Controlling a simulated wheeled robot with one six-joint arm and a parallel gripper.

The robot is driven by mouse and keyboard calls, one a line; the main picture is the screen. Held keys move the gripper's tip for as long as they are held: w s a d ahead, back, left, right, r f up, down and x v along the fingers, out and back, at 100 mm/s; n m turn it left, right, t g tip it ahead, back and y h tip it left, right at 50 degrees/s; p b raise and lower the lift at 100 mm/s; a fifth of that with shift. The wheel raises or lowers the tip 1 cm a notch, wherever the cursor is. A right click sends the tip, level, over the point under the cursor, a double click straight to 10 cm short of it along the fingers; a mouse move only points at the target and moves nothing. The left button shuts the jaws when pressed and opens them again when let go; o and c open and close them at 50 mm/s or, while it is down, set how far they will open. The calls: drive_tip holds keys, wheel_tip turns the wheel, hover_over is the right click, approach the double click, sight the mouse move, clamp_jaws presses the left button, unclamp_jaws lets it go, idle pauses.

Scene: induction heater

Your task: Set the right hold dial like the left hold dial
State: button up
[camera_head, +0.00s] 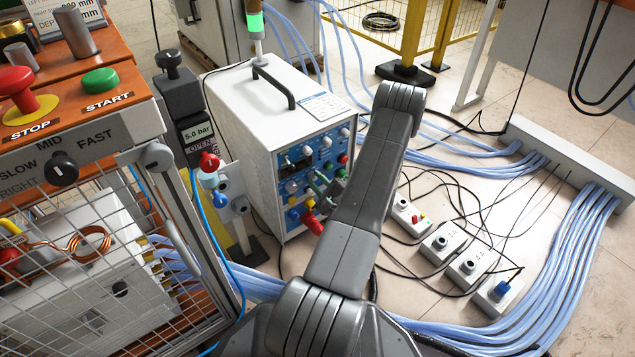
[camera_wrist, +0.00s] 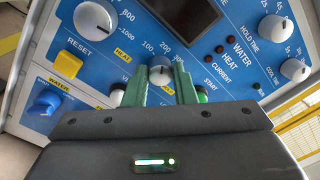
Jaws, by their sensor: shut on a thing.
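In the wrist view, a small white dial (camera_wrist: 160,73) with a scale marked 100 and 200 sits between the green fingertips of my gripper (camera_wrist: 161,82), which is shut on it. Up and right, a white dial (camera_wrist: 277,28) stands beside the words HOLD TIME, with marks in seconds. Below it is another white dial (camera_wrist: 295,70) by COOL TIME. I cannot make out a left and right hold dial pair. In the head view my gripper (camera_head: 325,187) is at the blue panel, largely covered by my arm.
The panel fronts a white cabinet (camera_head: 268,100). A large white dial (camera_wrist: 95,20), a yellow RESET button (camera_wrist: 90,32) and a blue knob (camera_wrist: 45,103) surround the gripped dial. A caged console (camera_head: 70,150) stands left; cables and small boxes (camera_head: 440,243) lie on the floor right.

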drive_tip(key=n, duration=0.6)
drive_tip(key=shift+n, duration=0.3)
idle(0.4)
drive_tip(key=o, duration=1)
drive_tip(key=shift+s, duration=0.1)
drive_tip(key=p+v, duration=0.3)
drive_tip(key=v, duration=1)
drive_tip(key=shift+s+d+p, duration=0.2)
drive_tip(key=shift+d+p, duration=0.1)
drive_tip(key=shift+w+f, duration=0.1)
drive_tip(key=b+x, duration=0.3)
drive_tip(key=x, duration=1)
drive_tip(key=shift+w+a+b, duration=0.25)
drive_tip(key=shift+a+b, duration=0.05)
drive_tip(key=shift+a, duration=0.05)
